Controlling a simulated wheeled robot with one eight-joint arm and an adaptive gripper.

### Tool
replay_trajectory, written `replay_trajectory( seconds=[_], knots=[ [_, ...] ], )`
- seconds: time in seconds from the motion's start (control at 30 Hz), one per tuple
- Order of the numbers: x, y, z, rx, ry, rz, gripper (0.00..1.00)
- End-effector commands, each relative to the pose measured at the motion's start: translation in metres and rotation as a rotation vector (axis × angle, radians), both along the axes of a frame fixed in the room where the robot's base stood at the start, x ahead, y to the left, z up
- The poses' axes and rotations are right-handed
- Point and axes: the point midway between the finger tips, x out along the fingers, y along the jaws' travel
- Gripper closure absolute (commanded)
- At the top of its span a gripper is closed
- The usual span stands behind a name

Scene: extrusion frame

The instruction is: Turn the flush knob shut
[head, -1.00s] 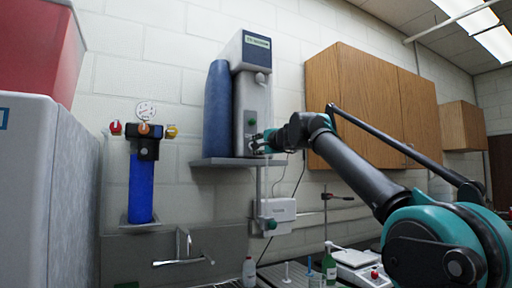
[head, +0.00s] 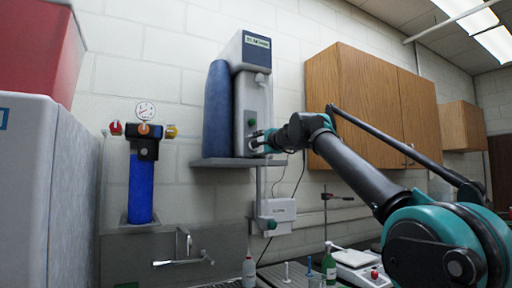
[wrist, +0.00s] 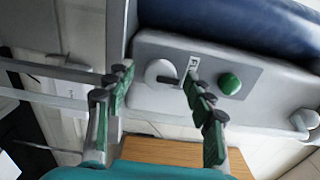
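A tall grey dispenser (head: 250,95) with a blue side tank stands on a wall shelf. In the wrist view its front panel (wrist: 262,105) carries a pale round knob (wrist: 158,71) with a short dark bar beside it, a small white label starting with "F" (wrist: 193,64), and a round green knob (wrist: 229,84). I cannot tell for sure which knob the label names. My gripper (wrist: 156,76) is open, its green-padded fingers apart. The pale knob shows between the fingertips, and the right fingertip is near the label. Contact cannot be made out. In the head view my gripper (head: 262,142) is at the dispenser's lower front.
The shelf (head: 225,162) is under the dispenser. A grey box with a green knob (head: 275,215) hangs below. Wooden cabinets (head: 365,105) are to the right, a blue filter (head: 141,188) and sink tap (head: 182,245) to the left. Bottles and a scale (head: 358,258) stand below.

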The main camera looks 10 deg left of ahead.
Motion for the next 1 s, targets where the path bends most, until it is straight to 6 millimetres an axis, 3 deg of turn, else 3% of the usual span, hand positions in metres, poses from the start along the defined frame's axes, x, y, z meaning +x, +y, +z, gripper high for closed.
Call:
replay_trajectory(
  seconds=[0.37, 0.8, 1.0],
  knots=[
    [-0.010, -0.007, 0.000, 0.000, 0.000, -0.001, 0.46],
    [-0.075, -0.051, 0.000, 0.000, 0.000, -0.001, 0.46],
    [-0.094, -0.064, 0.000, 0.000, 0.000, 0.000, 0.46]
  ],
)
